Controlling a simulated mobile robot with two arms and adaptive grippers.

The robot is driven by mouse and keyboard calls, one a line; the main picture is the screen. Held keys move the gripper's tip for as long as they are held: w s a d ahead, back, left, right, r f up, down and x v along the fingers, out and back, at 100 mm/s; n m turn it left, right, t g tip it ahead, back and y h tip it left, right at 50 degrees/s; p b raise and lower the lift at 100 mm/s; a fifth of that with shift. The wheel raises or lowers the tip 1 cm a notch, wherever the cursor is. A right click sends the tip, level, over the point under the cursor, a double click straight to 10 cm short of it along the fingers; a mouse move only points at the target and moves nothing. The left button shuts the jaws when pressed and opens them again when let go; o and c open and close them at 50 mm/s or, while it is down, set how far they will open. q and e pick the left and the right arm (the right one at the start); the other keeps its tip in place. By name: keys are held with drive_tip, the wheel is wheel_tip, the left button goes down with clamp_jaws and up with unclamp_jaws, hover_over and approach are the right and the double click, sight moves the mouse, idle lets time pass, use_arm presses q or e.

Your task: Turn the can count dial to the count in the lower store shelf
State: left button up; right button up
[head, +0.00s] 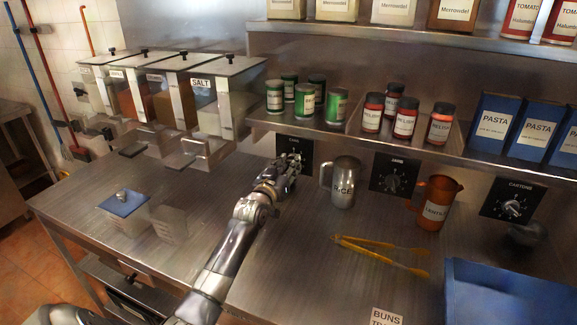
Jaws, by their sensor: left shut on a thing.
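The can count dial is on a black panel (305,147) on the back wall, under the lower store shelf (356,131). My left gripper (291,162) is at this panel, shut on the dial's knob. The gripper hides the knob and most of the scale, so I cannot read its setting. Several green cans (337,106) stand in a group at the left end of the lower shelf. My right gripper is not in view.
A jar dial (394,182) and a carton dial (512,207) are further right. A metal jug (343,184) stands close right of my gripper. An orange jug (436,204), yellow tongs (382,250) and a blue tray (500,290) are on the counter.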

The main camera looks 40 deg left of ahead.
use_arm(q)
drive_tip(key=m, duration=2.3)
drive_tip(key=shift+f, duration=0.1)
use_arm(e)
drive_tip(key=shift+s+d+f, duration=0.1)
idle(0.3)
use_arm(q)
drive_tip(key=o, duration=1.1)
drive_tip(key=shift+w, duration=0.1)
drive_tip(key=v, duration=1.2)
drive_tip(key=shift+f, duration=0.15)
